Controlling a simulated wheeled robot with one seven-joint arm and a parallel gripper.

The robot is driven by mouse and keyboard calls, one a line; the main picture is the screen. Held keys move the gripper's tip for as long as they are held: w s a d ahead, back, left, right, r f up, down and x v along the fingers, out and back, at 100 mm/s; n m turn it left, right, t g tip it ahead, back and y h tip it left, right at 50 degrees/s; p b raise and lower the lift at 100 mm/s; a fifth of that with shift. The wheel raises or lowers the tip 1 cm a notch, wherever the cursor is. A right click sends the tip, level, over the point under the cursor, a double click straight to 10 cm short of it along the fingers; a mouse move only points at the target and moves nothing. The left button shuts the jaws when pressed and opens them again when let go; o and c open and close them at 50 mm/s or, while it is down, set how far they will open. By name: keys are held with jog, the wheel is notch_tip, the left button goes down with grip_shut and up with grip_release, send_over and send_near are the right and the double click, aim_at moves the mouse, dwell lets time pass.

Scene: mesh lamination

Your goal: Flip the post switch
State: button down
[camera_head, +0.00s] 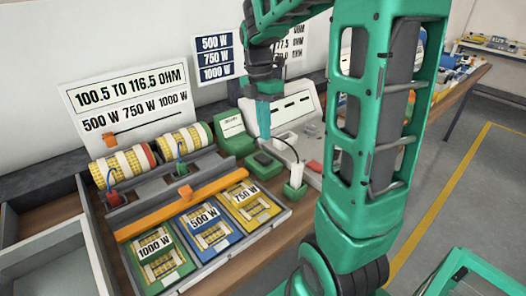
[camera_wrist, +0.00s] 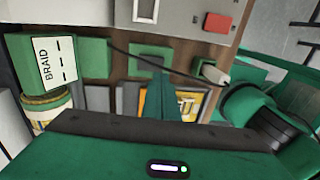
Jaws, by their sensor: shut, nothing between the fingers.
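No part in view is labelled as the post switch, so I cannot tell for sure which one it is. A light grey console (camera_head: 283,103) stands against the wall and has a red block (camera_head: 315,166) at its front right. In the wrist view the console (camera_wrist: 185,18) shows the red block (camera_wrist: 218,22) and a white-framed slot (camera_wrist: 146,10). My gripper (camera_head: 264,136) points down in front of the console, its teal fingers shut and empty. In the wrist view the fingers (camera_wrist: 162,80) overlap a low green box (camera_wrist: 150,54); contact cannot be told.
A green holder (camera_head: 295,189) with a white plug and black cable stands near the red block. A green BRAID box (camera_wrist: 88,56) is left. Yellow spools (camera_head: 122,166) and labelled wattage trays (camera_head: 205,226) fill the left bench. My arm hides the console's right side.

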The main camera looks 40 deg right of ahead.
aim_at(267, 160)
jog(key=f, duration=0.4)
jog(key=s+f, duration=0.1)
jog(key=f, duration=0.2)
